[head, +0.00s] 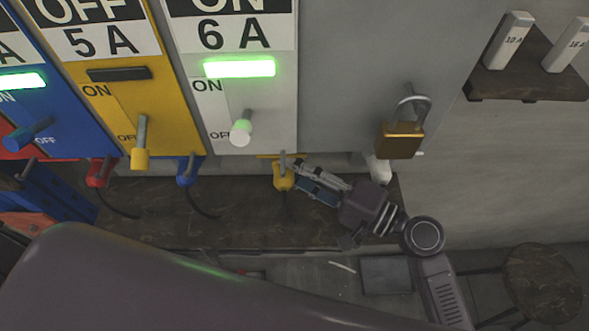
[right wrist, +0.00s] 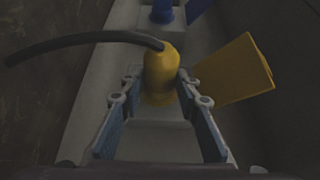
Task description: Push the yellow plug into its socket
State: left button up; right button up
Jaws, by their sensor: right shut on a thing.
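The yellow plug (head: 284,178) is just below the lower edge of the white 6 A panel in the head view, with a black cable hanging from it. In the right wrist view the plug (right wrist: 160,68) stands between the blue-padded fingers. My right gripper (head: 296,172) is shut on it, coming from the right; its fingers also show in the right wrist view (right wrist: 158,88). The socket is hidden under the panel, so I cannot tell how deep the plug is. My left gripper is not in view.
A yellow flap (right wrist: 235,72) is close beside the plug. A blue plug (head: 188,170) and a red plug (head: 99,172) are to the left, a white plug (head: 378,170) to the right. A brass padlock (head: 402,138) hangs above my right gripper. A brown ledge (head: 160,222) runs below.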

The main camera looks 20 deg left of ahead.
jog(key=shift+w+a, duration=0.15)
jog(key=shift+w, duration=0.35)
jog(key=o, duration=1.1)
jog(key=shift+o, duration=0.2)
jog(key=v, duration=1.2)
